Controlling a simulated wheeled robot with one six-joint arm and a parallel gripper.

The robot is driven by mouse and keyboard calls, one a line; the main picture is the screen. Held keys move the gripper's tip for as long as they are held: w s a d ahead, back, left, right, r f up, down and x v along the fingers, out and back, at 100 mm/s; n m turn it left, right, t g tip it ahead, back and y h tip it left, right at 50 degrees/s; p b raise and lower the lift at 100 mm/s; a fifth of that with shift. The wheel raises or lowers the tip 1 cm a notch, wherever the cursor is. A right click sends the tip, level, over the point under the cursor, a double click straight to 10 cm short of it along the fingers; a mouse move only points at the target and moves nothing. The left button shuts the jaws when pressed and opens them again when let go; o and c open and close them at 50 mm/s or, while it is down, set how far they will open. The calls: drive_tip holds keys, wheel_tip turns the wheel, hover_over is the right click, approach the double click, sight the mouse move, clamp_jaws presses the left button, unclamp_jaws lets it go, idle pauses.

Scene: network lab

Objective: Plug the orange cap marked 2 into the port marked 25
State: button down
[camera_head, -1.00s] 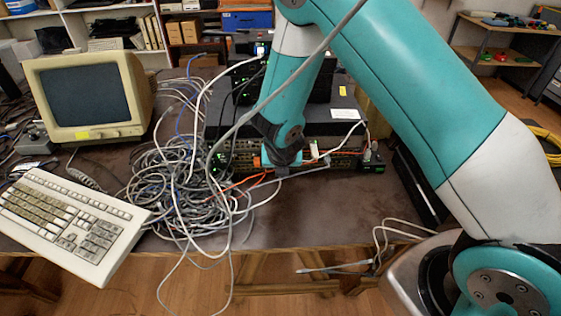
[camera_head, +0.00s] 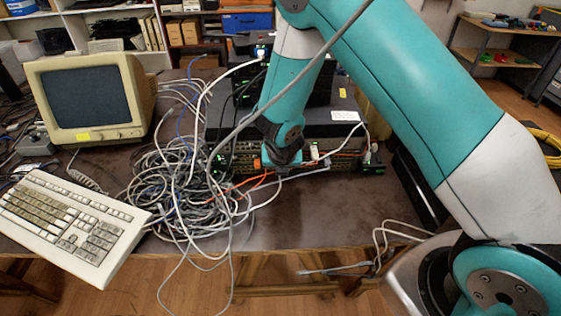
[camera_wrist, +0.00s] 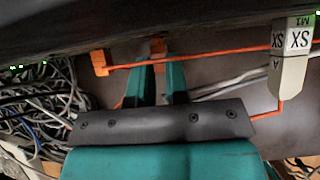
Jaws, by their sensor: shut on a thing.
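My gripper (camera_wrist: 158,70) is shut on an orange cap (camera_wrist: 158,46) between its teal fingertips, up against the dark front of the network rack unit (camera_wrist: 200,20). Any number on the cap is too small to read. A second orange cap (camera_wrist: 98,62) is at the rack front to the left, with an orange cable running from it to the right. In the head view my gripper (camera_head: 283,160) is at the front of the lower rack unit (camera_head: 338,130), and mostly hides the held cap. The port marked 25 cannot be made out, and I cannot tell whether the cap is in a port.
A white labelled connector (camera_wrist: 292,55) stands to the right of my gripper. A tangle of grey cables (camera_head: 165,185) lies left of the rack. A monitor (camera_head: 88,95) and keyboard (camera_head: 70,225) are further left.

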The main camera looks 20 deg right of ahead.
drive_tip(key=shift+w+d, duration=0.1)
drive_tip(key=shift+w, duration=0.2)
idle(0.6)
drive_tip(key=c, duration=1)
unclamp_jaws()
drive_tip(key=shift+c, duration=0.2)
drive_tip(key=v, duration=1.7)
drive_tip(key=shift+r, duration=0.2)
drive_tip(key=shift+s, duration=0.15)
